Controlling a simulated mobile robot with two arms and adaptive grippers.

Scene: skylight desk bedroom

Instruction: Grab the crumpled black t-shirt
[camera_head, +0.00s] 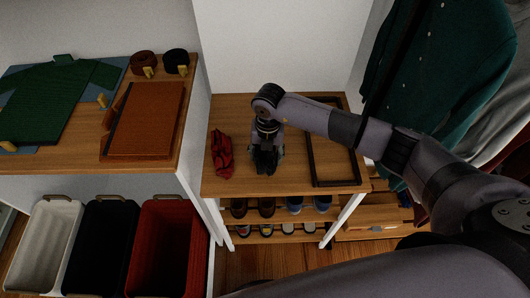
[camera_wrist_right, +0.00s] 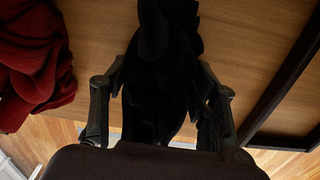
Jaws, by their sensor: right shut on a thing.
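The crumpled black t-shirt (camera_wrist_right: 165,50) lies between the fingers of my right gripper in the right wrist view, bunched up against the wooden surface. My right gripper (camera_head: 265,158) points down over the middle of the wooden bench top and is shut on the black t-shirt. In the head view the black cloth and the dark gripper are hard to tell apart, and the gripper hides part of the cloth. My left gripper is not in view.
A crumpled red cloth (camera_head: 222,154) lies left of the gripper on the bench top (camera_head: 214,188). A dark empty frame (camera_head: 316,172) lies to the right. Shoes (camera_head: 267,207) stand on shelves below. A desk and several bins, one red (camera_head: 166,245), stand left; clothes hang right.

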